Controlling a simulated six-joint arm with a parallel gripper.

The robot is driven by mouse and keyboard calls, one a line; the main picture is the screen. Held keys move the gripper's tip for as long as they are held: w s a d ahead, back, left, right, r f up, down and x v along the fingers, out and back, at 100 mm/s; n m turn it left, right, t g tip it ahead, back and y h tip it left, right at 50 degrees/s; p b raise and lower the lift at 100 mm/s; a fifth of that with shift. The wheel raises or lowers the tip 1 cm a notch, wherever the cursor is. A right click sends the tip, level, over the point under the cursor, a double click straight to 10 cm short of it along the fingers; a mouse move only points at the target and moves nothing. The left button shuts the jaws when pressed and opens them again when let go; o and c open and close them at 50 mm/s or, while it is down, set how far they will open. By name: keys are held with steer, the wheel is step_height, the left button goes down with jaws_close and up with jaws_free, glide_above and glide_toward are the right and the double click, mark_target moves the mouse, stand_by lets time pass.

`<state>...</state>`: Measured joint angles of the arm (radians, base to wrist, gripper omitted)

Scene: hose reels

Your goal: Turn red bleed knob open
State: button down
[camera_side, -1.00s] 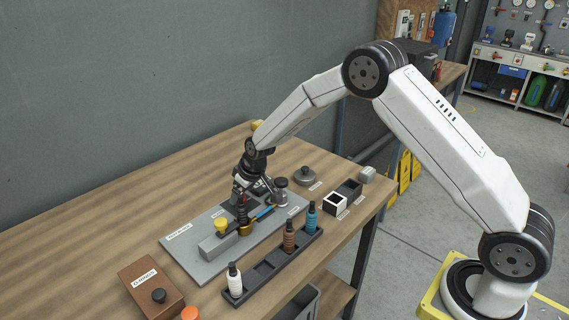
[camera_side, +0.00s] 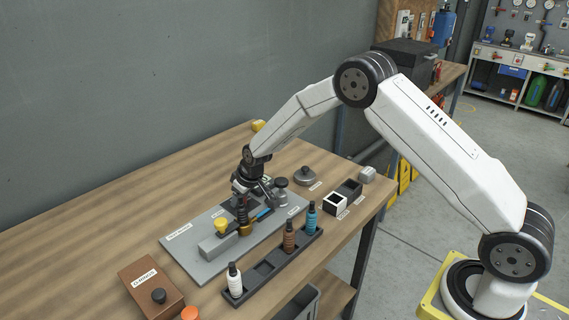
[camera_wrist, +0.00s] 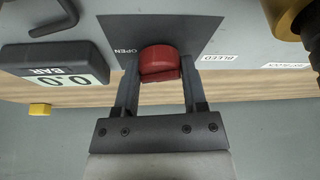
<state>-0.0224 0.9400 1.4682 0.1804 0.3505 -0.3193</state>
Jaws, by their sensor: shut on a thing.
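The red bleed knob (camera_wrist: 160,62) sits between the two fingers of my gripper (camera_wrist: 160,80) in the wrist view. The fingers are shut on its sides. A dark plate (camera_wrist: 190,28) lies behind the knob, with an OPEN label at its left and a BLEED label (camera_wrist: 221,58) at its right. In the side view my gripper (camera_side: 252,203) points down over the grey test board (camera_side: 188,250). The knob is hidden there by the gripper and wrist.
A pressure display reading 0.0 BAR (camera_wrist: 55,63) is left of the knob in the wrist view. A brass fitting (camera_wrist: 285,15) is at upper right.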

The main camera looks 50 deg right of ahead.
steer(key=shift+a+m+h, duration=0.1)
steer(key=shift+m+h, duration=0.8)
steer(key=shift+m, duration=1.4)
steer(key=shift+c, duration=0.7)
jaws_free()
steer(key=shift+r, duration=0.15)
steer(key=v, duration=0.7)
steer(key=shift+r, duration=0.3)
steer(key=shift+s, duration=0.1)
